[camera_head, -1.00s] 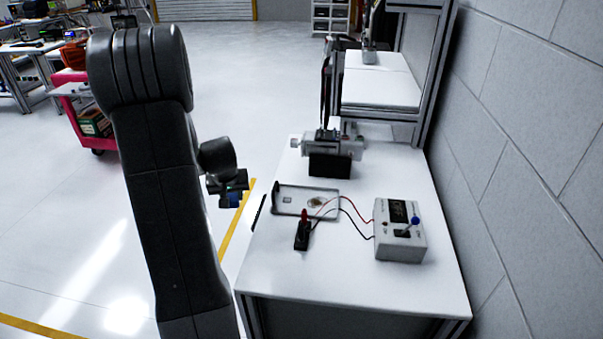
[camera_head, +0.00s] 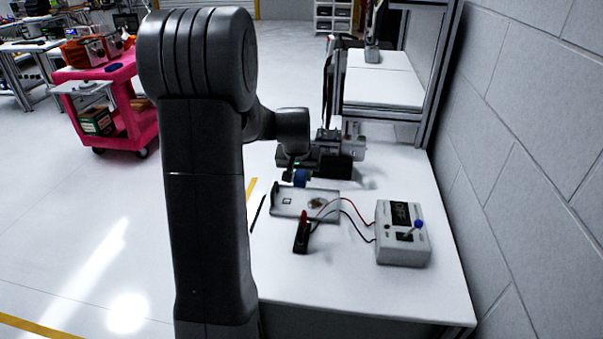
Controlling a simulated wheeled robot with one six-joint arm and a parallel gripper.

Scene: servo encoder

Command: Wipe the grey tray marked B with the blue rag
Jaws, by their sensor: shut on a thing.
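The grey tray (camera_head: 298,207) lies on the white table, left of its middle. A small dark-edged square mark and a brownish patch show on its floor; I cannot read a letter. My gripper (camera_head: 299,168) is at the back edge of the tray in the picture, pointing down. It is shut on the blue rag (camera_head: 301,178), a small blue bit that shows below the fingers. I cannot tell whether the rag touches the tray. My arm hides part of the table's left side.
A black and red probe (camera_head: 302,234) stands close in front of the tray, with wires to a white meter box (camera_head: 402,233) on the right. A dark clamp-like device (camera_head: 330,160) stands behind the gripper. A wall borders the right; the front table area is clear.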

